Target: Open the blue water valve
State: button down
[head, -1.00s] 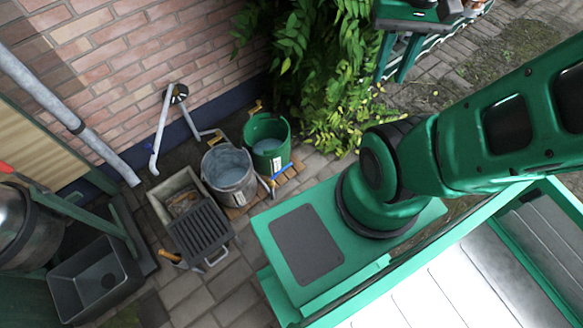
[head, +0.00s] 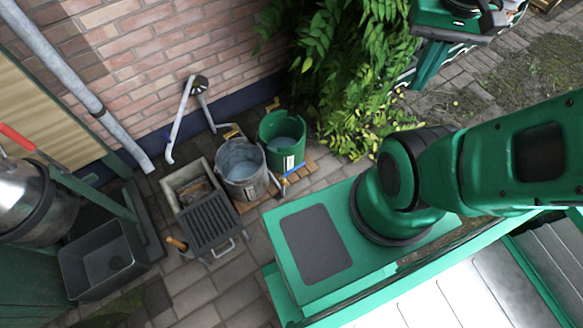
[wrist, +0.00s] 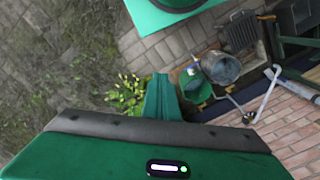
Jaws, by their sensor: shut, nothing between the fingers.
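A pale bent pipe (head: 183,115) with a dark fitting (head: 200,84) stands against the brick wall in the head view; the pipe also shows in the wrist view (wrist: 266,95). The fitting is too small to tell whether it is a valve. My gripper (wrist: 161,77) shows in the wrist view with its green fingers together and empty. The green bucket appears just beyond the fingers there, to their right.
A grey bucket (head: 241,172) and a green bucket (head: 283,142) stand on a wooden pallet. A stone trough with a dark grate (head: 211,222), a dark bin (head: 105,262) and a metal churn (head: 20,200) are left. A leafy bush (head: 345,80) stands at the wall. Paving (head: 228,285) is bare in front.

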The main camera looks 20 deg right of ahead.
jog(key=w+f+n, duration=0.1)
jog(key=w+f, duration=0.3)
jog(key=w, duration=0.4)
jog(key=w+d+f+n+g+h, duration=0.1)
jog(key=w+f, duration=0.4)
jog(key=w, duration=0.4)
jog(key=w+f+n, duration=0.2)
jog(key=w+f, duration=0.2)
jog(key=w, duration=0.4)
jog(key=w+a+f, duration=0.2)
jog(key=w+f, duration=0.3)
jog(key=f, duration=0.3)
jog(key=n+g, duration=0.2)
jog(key=n, duration=0.3)
send_near(293, 170)
jog(key=w+d+r, duration=0.2)
jog(key=w+d, duration=0.2)
jog(key=shift+s+a+f, duration=0.1)
jog(key=shift+f, duration=0.05)
jog(key=a+x, duration=0.1)
jog(key=x, duration=0.9)
jog(key=shift+d, duration=0.3)
